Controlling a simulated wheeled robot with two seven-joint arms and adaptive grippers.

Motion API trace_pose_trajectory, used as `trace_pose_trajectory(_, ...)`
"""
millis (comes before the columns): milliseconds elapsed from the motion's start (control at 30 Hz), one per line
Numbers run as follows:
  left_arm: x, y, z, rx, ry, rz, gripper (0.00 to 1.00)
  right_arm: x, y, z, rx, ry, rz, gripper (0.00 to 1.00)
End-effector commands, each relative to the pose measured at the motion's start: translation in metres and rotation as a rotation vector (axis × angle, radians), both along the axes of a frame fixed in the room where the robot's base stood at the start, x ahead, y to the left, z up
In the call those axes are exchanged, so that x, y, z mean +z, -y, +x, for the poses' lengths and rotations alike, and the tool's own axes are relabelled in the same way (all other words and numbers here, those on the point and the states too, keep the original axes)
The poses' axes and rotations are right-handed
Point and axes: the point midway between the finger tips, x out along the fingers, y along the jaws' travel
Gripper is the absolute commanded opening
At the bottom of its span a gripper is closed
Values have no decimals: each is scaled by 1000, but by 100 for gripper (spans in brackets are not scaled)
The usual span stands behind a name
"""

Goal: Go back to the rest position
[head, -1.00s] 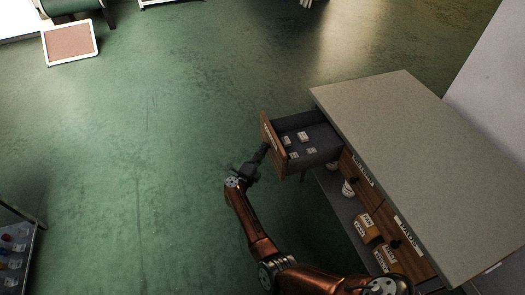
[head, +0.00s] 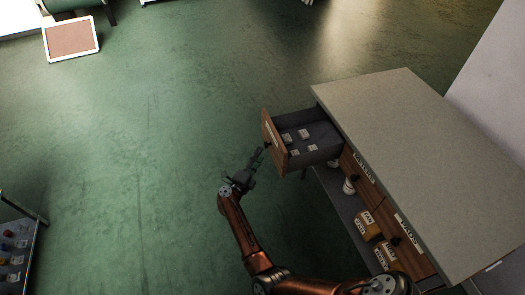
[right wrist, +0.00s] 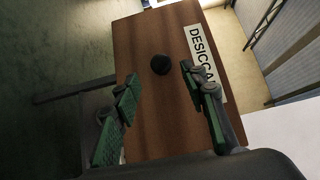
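My right gripper (head: 257,161) is in front of the open drawer (head: 273,137) in the head view, a little away from its wooden front. In the right wrist view the two green-padded fingers (right wrist: 160,100) stand apart with nothing between them. Beyond them is the drawer front (right wrist: 150,120) with a round black knob (right wrist: 160,64) and a label (right wrist: 205,65) whose readable part is "DESICCA". The knob is clear of the fingers. The drawer holds several small white packets (head: 304,134). My left gripper is not in view.
The grey-topped cabinet (head: 425,150) stands at the right, with closed labelled drawers and a lower shelf holding orange boxes (head: 367,226) and white containers. A rack (head: 20,250) with small items is at the lower left. Green floor (head: 130,150) is clear between.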

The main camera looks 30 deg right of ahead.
Motion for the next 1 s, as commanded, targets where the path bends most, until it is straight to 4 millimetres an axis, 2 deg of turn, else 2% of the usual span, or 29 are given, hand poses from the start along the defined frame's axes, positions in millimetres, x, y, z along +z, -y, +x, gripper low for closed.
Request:
trace_pose_trajectory(200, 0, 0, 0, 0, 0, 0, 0, 0, -15, -10, -1, 0, 0, 40)
trace_pose_trajectory(700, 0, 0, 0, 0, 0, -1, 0, 0, -16, -10, 0, -1, -1, 40)
trace_pose_trajectory(867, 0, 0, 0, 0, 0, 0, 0, 6, -5, -10, 54, 0, -63, 40)
trace_pose_trajectory(1000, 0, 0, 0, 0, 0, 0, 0, 24, 9, -11, 235, -26, -248, 40)
